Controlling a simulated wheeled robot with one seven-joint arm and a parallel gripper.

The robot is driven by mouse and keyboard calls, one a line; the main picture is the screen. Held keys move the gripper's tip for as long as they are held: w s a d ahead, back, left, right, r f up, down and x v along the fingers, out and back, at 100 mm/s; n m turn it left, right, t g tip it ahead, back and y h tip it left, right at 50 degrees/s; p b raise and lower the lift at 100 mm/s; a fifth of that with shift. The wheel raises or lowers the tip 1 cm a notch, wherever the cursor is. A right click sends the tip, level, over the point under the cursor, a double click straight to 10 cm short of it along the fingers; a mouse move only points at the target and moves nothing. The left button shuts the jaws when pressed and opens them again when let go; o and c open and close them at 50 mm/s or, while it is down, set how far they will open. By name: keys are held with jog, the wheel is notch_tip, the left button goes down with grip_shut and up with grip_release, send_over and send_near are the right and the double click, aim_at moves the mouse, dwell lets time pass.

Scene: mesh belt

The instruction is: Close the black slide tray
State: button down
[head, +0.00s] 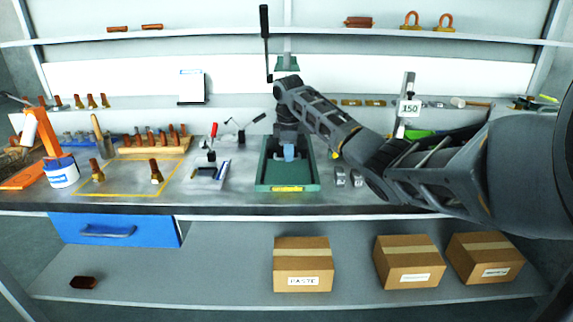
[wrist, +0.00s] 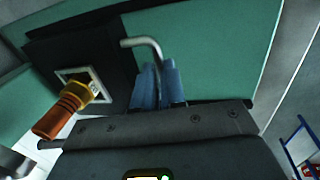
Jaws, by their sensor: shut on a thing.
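In the wrist view, the black slide tray (wrist: 108,48) lies on a green surface (wrist: 215,40). It has a pale square seat with an orange-brown part with a brass collar (wrist: 72,104) at it. A bent grey metal handle (wrist: 150,42) rises beside the tray. My gripper (wrist: 158,82) has blue fingertips shut on this handle; the exact contact is partly hidden. In the head view, my gripper (head: 289,152) points down inside the green base (head: 287,188) with a yellow label on its front. My arm hides much of the tray there.
A red-handled clamp (head: 212,140) stands left of the green base. Small metal blocks (head: 340,176) lie close to its right. A tall black lever (head: 265,40) rises behind. Cardboard boxes (head: 302,262) sit on the lower shelf, and a blue drawer (head: 115,231) hangs under the bench.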

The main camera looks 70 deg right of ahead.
jog(key=shift+w+d+f, duration=0.1)
jog(key=shift+d, duration=0.4)
jog(key=c, duration=1.2)
grip_release()
jog(key=shift+w+d, duration=0.1)
notch_tip(320, 180, up, 8)
jog(key=a, duration=0.1)
jog(key=shift+s+a+b, duration=0.15)
jog(key=shift+s+b, duration=0.1)
jog(key=shift+b, duration=0.15)
jog(key=shift+f, duration=0.1)
